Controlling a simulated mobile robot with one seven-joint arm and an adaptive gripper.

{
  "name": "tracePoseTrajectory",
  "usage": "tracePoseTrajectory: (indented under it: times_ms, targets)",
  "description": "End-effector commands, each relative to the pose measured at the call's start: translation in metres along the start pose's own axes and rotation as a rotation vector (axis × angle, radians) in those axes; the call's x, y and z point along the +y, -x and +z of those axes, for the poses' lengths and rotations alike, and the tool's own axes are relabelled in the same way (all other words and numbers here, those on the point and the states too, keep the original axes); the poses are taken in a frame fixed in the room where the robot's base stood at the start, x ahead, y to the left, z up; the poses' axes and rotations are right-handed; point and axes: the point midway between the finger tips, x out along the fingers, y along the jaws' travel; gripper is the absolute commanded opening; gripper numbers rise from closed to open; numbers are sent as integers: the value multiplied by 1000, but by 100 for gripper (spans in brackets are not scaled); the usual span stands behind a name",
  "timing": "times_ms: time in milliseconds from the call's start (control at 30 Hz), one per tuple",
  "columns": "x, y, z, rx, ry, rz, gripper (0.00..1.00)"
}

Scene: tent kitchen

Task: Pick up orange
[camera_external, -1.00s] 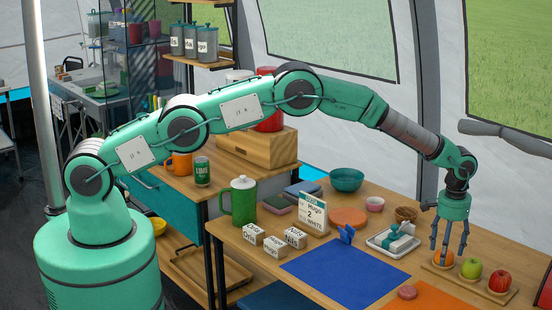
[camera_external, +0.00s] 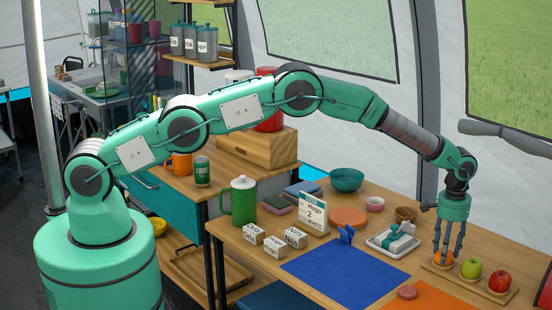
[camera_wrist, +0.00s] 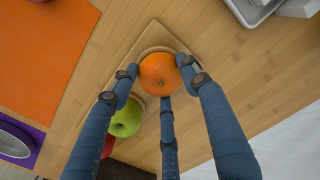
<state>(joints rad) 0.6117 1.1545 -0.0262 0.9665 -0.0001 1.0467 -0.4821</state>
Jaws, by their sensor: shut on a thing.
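The orange (camera_wrist: 160,74) sits at one end of a wooden board (camera_wrist: 152,32) and also shows in the external view (camera_external: 443,257). My gripper (camera_external: 447,249) points straight down over it, with its fingers closed around the fruit. In the wrist view my gripper (camera_wrist: 159,76) has fingers on both sides of the orange and one below it. The orange appears to be still at board height. A green apple (camera_wrist: 126,120) lies beside it on the board, close to one finger. A red apple (camera_external: 499,281) is at the board's other end.
A white tray (camera_external: 377,243) with a teal-and-white item stands left of my gripper. An orange mat (camera_external: 432,299) and a blue mat (camera_external: 340,272) lie in front and left.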

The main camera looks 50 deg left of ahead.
Motion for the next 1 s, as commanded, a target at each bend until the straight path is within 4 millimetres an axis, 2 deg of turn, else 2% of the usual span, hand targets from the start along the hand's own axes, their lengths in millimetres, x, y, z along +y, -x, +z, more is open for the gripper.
tracePoseTrajectory:
  times_ms: [367, 600, 1000]
  targets:
    - [0, 10, 0, 1, 0, 1, 18]
    - [0, 40, -1, 2, 0, 1, 18]
    - [-20, 42, 40, -1, 0, -1, 18]
